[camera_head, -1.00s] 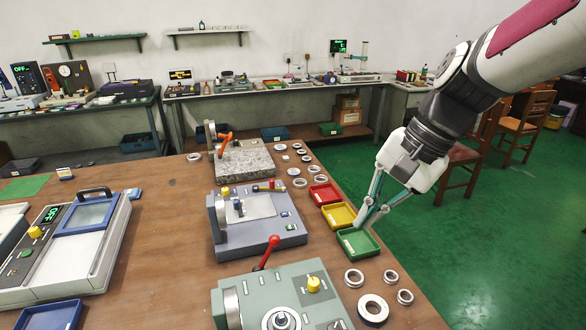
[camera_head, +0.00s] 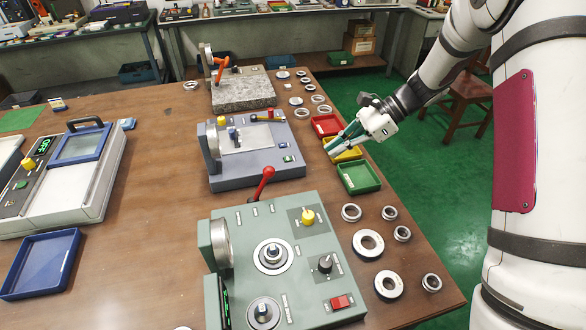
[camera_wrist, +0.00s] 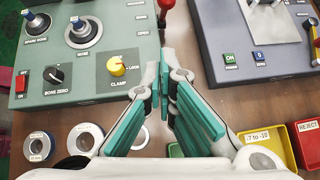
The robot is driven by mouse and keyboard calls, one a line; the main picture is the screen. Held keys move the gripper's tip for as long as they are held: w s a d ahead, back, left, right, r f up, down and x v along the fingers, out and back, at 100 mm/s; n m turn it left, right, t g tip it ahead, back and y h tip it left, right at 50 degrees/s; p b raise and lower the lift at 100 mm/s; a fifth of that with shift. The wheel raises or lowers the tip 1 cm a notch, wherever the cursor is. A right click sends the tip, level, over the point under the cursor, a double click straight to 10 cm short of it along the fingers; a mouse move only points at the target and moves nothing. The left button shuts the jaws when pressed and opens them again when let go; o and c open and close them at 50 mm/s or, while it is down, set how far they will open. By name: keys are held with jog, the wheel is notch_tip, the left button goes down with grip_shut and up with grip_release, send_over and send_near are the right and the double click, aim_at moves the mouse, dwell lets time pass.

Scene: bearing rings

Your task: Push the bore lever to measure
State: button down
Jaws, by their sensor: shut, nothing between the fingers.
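The green-grey bore gauge (camera_head: 240,219) stands at the front of the bench. Its lever (camera_head: 265,180) has a red ball on top and rises at the machine's back edge. In the wrist view the red lever (camera_wrist: 167,5) shows at the top edge, beyond the fingertips. The panel (camera_wrist: 112,88) there carries BORE ZERO and CLAMP labels. My gripper (camera_head: 329,150) is shut and empty, in front of the yellow tray in the head view, apart from the lever and to its right. Its teal fingers (camera_wrist: 164,72) point toward the lever in the wrist view.
The blue-grey gauge (camera_head: 255,172) stands behind the bore gauge. Red (camera_head: 325,125), yellow (camera_head: 345,155) and green (camera_head: 359,177) trays line the right edge. Several metal rings, one a large ring (camera_head: 368,243), lie right of the bore gauge.

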jog(key=shift+w+f, duration=0.25)
jog(key=shift+f, duration=0.1)
jog(key=p+x, duration=0.1)
jog(key=x, duration=0.8)
jog(key=shift+s+a+f+p, duration=0.1)
jog(key=shift+s+a+p, duration=0.1)
jog(key=shift+p, duration=0.15)
jog(key=a+p, duration=0.1)
jog(key=a, duration=0.2)
jog(key=shift+s+a, duration=0.15)
jog(key=shift+a, duration=0.5)
jog(key=shift+s+a+r+h, duration=0.15)
jog(key=shift+a+r+h, duration=0.15)
jog(key=shift+a+r, duration=0.1)
